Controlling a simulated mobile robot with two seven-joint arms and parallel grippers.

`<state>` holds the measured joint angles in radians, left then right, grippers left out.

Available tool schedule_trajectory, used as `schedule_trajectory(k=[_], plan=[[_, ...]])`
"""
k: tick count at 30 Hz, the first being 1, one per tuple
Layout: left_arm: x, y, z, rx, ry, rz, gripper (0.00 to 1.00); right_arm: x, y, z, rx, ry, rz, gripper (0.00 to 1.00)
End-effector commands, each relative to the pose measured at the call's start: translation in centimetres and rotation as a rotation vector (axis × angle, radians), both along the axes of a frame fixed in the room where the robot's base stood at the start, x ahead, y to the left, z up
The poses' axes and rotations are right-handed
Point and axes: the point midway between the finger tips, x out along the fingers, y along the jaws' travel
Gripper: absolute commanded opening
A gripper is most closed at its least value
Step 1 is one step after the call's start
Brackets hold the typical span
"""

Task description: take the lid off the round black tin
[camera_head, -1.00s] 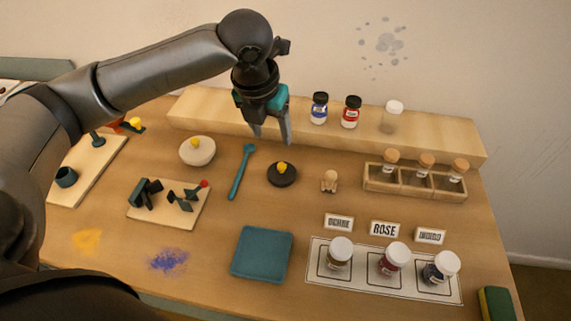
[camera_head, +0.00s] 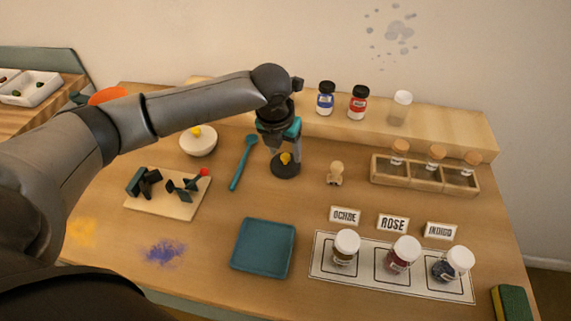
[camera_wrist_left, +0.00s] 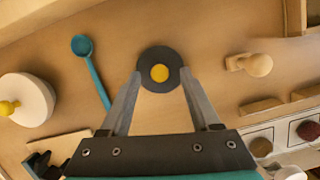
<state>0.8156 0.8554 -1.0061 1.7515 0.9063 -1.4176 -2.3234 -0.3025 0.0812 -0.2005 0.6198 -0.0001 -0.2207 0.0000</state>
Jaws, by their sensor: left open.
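The round black tin (camera_head: 284,171) stands on the table behind the teal tray, with a yellow knob (camera_head: 285,158) on its lid. The tin also shows in the left wrist view (camera_wrist_left: 148,80), with the yellow knob in its middle. My left gripper (camera_head: 286,158) is open and points down over the tin. In the left wrist view its two fingers (camera_wrist_left: 161,80) reach to either side of the tin's near edge, with the knob between and just beyond the tips. I cannot tell whether the fingers touch the lid. My right gripper is not in view.
A teal spoon (camera_head: 243,163) lies left of the tin and a small wooden figure (camera_head: 335,173) stands right of it. A white bowl-like pot (camera_head: 198,143) with a yellow knob is at the left. The teal tray (camera_head: 263,248) is in front. A raised wooden shelf (camera_head: 440,131) runs behind.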

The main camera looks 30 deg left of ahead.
Motion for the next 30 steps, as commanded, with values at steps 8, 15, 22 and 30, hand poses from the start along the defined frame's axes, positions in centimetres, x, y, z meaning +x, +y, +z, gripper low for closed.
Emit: schedule_trajectory(k=[8, 15, 22, 30], plan=[[0.35, 0.05, -1.48, 0.001, 0.0, -0.001, 0.63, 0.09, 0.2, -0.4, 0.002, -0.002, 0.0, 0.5], [0.34, 0.06, -1.42, 0.001, 0.0, -0.001, 0.48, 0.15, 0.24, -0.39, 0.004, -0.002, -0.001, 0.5], [0.34, 0.07, -1.4, 0.001, 0.0, -0.001, 0.23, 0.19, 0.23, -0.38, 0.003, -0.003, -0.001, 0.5], [0.34, 0.08, -1.39, 0.001, 0.0, 0.0, 0.0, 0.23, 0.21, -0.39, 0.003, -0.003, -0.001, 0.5]])
